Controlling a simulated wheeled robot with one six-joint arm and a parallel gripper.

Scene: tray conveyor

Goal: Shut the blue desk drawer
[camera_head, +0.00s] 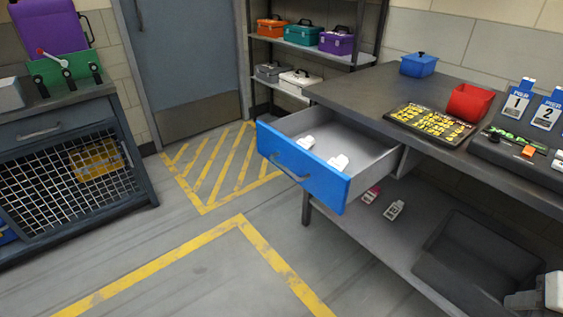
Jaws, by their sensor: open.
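The blue-fronted desk drawer (299,168) is pulled far out from under the dark desk top (372,84). Its front has a bar handle (289,170). Two small white items (338,162) lie inside the grey drawer box. A pale grey part at the lower right edge (535,296) appears to be my gripper, only partly in frame. It is well apart from the drawer, to its lower right, and holds nothing that I can see.
On the desk stand a blue box (418,64), a yellow-patterned tray (430,121) and a red bin (469,102). A lower shelf holds small items and a dark tub (475,262). A mesh-fronted cabinet (70,180) stands left. The floor before the drawer is clear.

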